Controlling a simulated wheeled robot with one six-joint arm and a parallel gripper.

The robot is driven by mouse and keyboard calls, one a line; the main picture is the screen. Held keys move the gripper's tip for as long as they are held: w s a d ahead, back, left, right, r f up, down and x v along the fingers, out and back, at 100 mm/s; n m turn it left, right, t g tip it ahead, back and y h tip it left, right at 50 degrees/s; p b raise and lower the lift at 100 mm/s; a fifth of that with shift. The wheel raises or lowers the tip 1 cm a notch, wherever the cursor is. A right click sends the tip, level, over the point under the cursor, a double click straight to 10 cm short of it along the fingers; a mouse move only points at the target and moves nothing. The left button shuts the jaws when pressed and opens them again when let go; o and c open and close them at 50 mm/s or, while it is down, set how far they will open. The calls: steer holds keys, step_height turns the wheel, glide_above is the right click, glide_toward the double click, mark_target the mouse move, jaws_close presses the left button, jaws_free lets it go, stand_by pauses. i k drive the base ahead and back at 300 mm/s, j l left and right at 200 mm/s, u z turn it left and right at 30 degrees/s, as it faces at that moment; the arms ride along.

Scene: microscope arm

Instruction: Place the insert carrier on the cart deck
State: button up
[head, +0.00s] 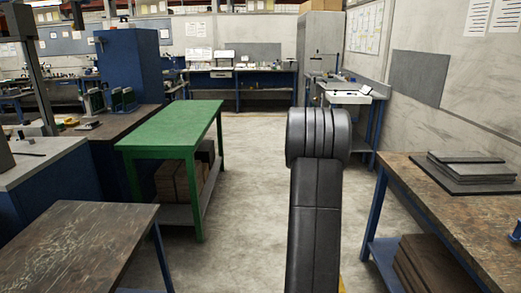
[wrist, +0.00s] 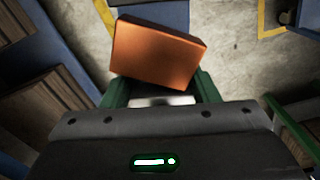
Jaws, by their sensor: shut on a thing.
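An orange block (wrist: 155,54), which looks like the insert carrier, is in the wrist view, just ahead of my gripper (wrist: 162,80). My gripper's green fingers stand at either side of its near end and are shut on it. The block sits slightly tilted in the picture. It hides much of what lies beneath it. In the head view my dark arm stands in the middle, and neither the block nor the gripper shows there. I cannot pick out the cart deck for certain in either view.
A green table (head: 175,124) with a bare top stands left of my arm. A brown-topped bench (head: 70,235) is at the near left. Another bench (head: 450,205) at the right bears a stack of grey sheets (head: 472,167). The concrete floor (head: 258,160) between is open.

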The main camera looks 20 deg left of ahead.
mark_target(79, 250)
steer(key=i+z, duration=0.1)
steer(key=i, duration=0.9)
steer(key=i+z, duration=0.15)
steer(key=i, duration=0.35)
steer(key=i+j+z, duration=0.2)
steer(key=i, duration=0.35)
steer(key=i+u, duration=0.15)
steer(key=u, duration=0.2)
steer(key=i+l+u, duration=0.1)
steer(key=u, duration=3.45)
